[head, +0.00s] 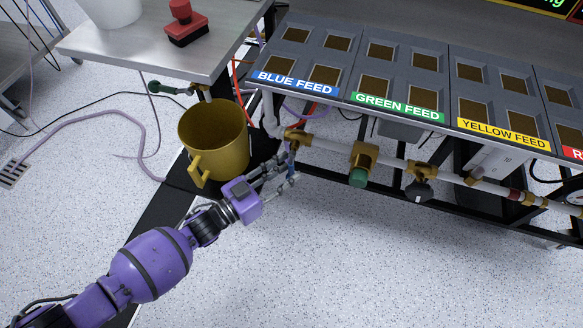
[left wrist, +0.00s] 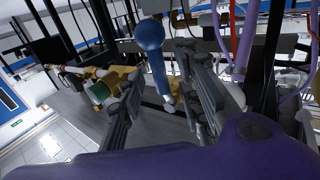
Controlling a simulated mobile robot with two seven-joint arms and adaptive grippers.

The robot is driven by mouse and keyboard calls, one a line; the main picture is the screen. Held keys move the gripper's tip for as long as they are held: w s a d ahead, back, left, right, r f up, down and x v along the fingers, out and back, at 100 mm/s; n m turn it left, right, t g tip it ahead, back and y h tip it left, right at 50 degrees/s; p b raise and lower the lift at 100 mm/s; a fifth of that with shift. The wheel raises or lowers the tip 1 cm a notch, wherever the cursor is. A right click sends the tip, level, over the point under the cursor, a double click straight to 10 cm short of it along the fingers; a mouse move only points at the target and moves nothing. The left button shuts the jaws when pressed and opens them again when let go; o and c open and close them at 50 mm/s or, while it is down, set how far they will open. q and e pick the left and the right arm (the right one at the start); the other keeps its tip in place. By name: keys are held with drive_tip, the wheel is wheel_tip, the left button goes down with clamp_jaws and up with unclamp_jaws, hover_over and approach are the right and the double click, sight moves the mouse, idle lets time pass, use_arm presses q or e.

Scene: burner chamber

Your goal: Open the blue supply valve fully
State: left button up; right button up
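The blue supply valve handle (left wrist: 152,55), a blue lever with a round knob, stands between the fingers of my left gripper (left wrist: 168,90) in the left wrist view. The fingers are apart, one on each side of the lever, with gaps visible. In the head view my left gripper (head: 281,172) reaches to the left end of the pipe, just below the brass valve body (head: 297,136). There the blue handle is mostly hidden by the fingers. My right gripper is in neither view.
A brass bucket (head: 214,135) stands left of the gripper. The pipe carries a green valve knob (head: 358,177) and a black knob (head: 419,191) further right. The feed bench (head: 345,90) overhangs the pipe. The floor in front is clear.

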use_arm(q)
drive_tip(key=shift+x, duration=1.15)
drive_tip(key=shift+c, duration=0.3)
clamp_jaws()
drive_tip(key=shift+f, duration=0.1)
